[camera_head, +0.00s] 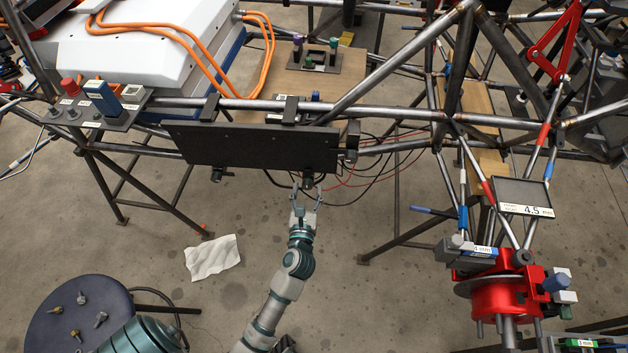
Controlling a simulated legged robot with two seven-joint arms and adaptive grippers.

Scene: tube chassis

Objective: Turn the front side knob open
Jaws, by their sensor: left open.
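A flat black panel (250,146) hangs by two dark brackets from the front tube of the chassis. A small dark knob-like part (308,183) shows just below the panel's lower edge, toward its right end; its turn position is too small to tell. My left gripper (307,188) reaches up from the bottom of the view. Its fingers are spread, one on each side of this dark part. I cannot tell whether they touch it. My right gripper is not in view.
Thin black and red cables (375,160) hang behind and right of the panel. A dark round stool (75,315) with several small metal parts stands at lower left. A red brake assembly (500,297) is at lower right. The floor around a white cloth (213,258) is mostly clear.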

